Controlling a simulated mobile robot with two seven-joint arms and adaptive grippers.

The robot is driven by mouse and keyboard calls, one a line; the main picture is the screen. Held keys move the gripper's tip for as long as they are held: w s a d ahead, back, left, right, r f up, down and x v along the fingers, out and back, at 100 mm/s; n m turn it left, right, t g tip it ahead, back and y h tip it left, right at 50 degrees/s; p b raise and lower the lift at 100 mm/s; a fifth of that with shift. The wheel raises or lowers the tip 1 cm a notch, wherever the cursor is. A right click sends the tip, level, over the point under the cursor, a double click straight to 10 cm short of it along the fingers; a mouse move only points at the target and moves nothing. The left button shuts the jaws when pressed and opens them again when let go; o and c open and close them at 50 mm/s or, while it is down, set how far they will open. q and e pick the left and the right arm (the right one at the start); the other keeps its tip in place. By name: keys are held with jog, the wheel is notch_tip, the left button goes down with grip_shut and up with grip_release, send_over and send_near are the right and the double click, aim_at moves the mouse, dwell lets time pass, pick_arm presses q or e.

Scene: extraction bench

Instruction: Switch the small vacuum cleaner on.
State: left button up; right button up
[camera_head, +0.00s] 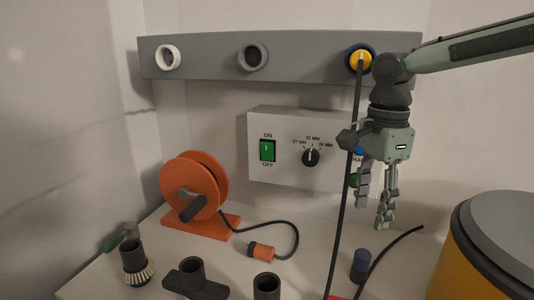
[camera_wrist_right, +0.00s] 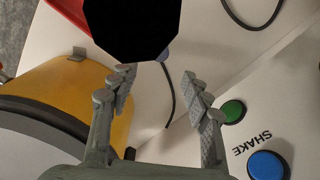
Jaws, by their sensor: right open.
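The grey-white control panel (camera_head: 285,130) on the back wall carries a green rocker switch (camera_head: 267,151) marked ON above and OFF below. Which side of the rocker is pressed in, I cannot tell. A black dial (camera_head: 311,157) with mm marks sits right of it. A yellow drum-shaped body with a grey lid (camera_head: 487,240), likely the vacuum cleaner, stands at the right; it also shows in the right wrist view (camera_wrist_right: 75,82). My right gripper (camera_head: 373,212) is open and empty, pointing down before the panel's right end, well right of the rocker. My left gripper is out of view.
A dark hose (camera_head: 344,215) hangs from the yellow-blue plug (camera_head: 360,59) on the grey rail. In the right wrist view, green (camera_wrist_right: 233,111) and blue (camera_wrist_right: 268,165) SHAKE-side buttons are near my gripper. An orange cable reel (camera_head: 195,185) and dark fittings (camera_head: 193,280) occupy the bench.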

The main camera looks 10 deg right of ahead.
grip_shut()
dwell(0.3)
dwell(1.2)
